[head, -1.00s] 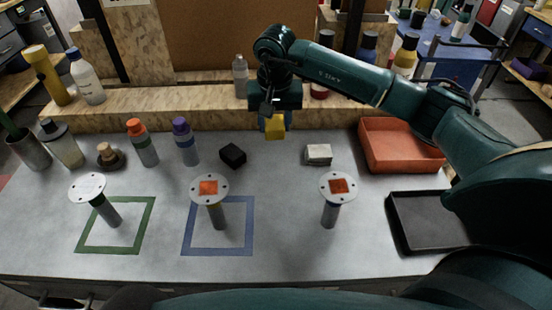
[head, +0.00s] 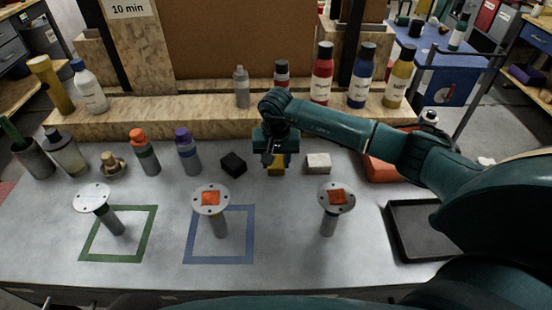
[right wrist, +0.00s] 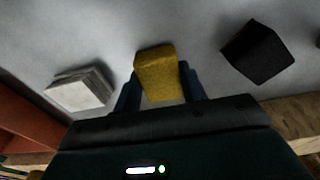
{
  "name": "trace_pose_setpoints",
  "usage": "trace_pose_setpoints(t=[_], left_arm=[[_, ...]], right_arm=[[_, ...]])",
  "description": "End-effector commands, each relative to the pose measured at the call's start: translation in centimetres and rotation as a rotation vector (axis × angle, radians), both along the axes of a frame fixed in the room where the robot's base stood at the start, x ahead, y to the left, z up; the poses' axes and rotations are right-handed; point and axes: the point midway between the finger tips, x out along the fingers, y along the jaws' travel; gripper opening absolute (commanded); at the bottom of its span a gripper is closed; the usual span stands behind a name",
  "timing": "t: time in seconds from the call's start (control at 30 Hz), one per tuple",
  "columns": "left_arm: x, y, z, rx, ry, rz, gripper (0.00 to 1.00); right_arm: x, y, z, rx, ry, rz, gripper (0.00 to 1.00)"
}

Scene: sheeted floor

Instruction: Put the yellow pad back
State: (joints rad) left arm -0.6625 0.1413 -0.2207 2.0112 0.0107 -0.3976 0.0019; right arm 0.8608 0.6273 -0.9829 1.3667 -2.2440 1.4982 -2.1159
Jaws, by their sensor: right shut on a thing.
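The yellow pad (head: 277,168) is between the fingers of my right gripper (head: 276,161), at the back of the grey table between a black block and a white block. In the right wrist view the yellow pad (right wrist: 158,73) sits between the two blue fingers of my right gripper (right wrist: 160,82), which is shut on it. The pad is low, close to the table top; I cannot tell whether it touches. The arm hides its upper part in the head view. My left gripper is not in view.
The black block (head: 233,164) is left of the pad and the white block (head: 318,163) right. Three round-topped posts stand in front, including the middle one (head: 212,199). An orange tray (head: 381,170) and black tray (head: 397,233) lie at right. Bottles line the back ledge (head: 160,122).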

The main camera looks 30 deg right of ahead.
Motion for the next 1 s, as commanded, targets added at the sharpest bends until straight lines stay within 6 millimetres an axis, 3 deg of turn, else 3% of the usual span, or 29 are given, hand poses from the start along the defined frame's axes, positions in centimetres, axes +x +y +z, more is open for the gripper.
trace_pose_setpoints(t=[0.17,0.2,0.47,0.83,1.0], left_arm=[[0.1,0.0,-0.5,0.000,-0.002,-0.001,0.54],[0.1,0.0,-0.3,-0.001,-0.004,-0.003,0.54],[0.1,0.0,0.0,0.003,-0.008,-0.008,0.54],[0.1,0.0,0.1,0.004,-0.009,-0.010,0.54],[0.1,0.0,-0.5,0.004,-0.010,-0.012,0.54]], right_arm=[[0.0,0.0,-0.5,-0.001,0.000,0.000,0.23],[0.0,0.0,-0.4,-0.001,0.000,0.000,0.43],[0.0,0.0,-0.3,-0.001,0.000,0.000,0.63],[0.0,0.0,0.7,0.000,-0.003,0.000,0.63],[-0.3,0.2,3.8,-0.001,-0.006,0.001,0.63]])
